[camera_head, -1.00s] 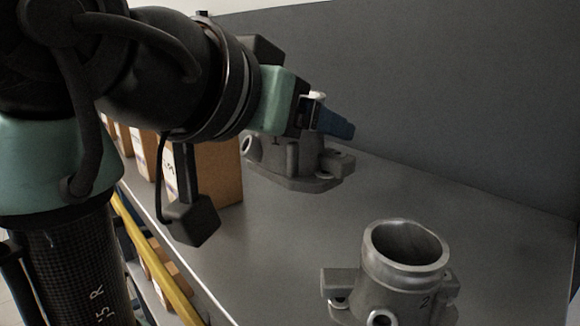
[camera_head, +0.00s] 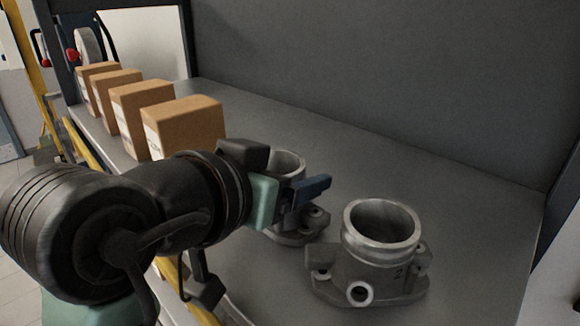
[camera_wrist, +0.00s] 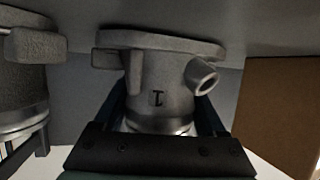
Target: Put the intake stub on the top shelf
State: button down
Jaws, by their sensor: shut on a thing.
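A grey metal intake stub (camera_head: 287,161) with a round neck and a flanged base stands upright on the shelf (camera_head: 450,168), partly hidden behind my arm. My gripper (camera_head: 300,190) is shut on its neck.
Several cardboard boxes (camera_head: 186,126) stand in a row along the shelf's left side, the nearest close to the held stub. A dark back wall (camera_head: 400,75) rises behind. The shelf is clear behind and right of the stubs. A yellow rail (camera_head: 88,150) runs below the front edge.

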jog(key=shift+f, duration=0.15)
grip_release()
jog(key=shift+s+r, duration=0.1)
jog(key=shift+r, duration=0.15)
jog(key=b+v, duration=0.4)
jog(key=v, duration=0.6)
jog(key=shift+s+a, duration=0.3)
jog(key=shift+a, duration=0.05)
jog(key=shift+s+a+r+b, duration=0.25)
jog(key=shift+s+b, duration=0.1)
jog(key=shift+s, duration=0.15)
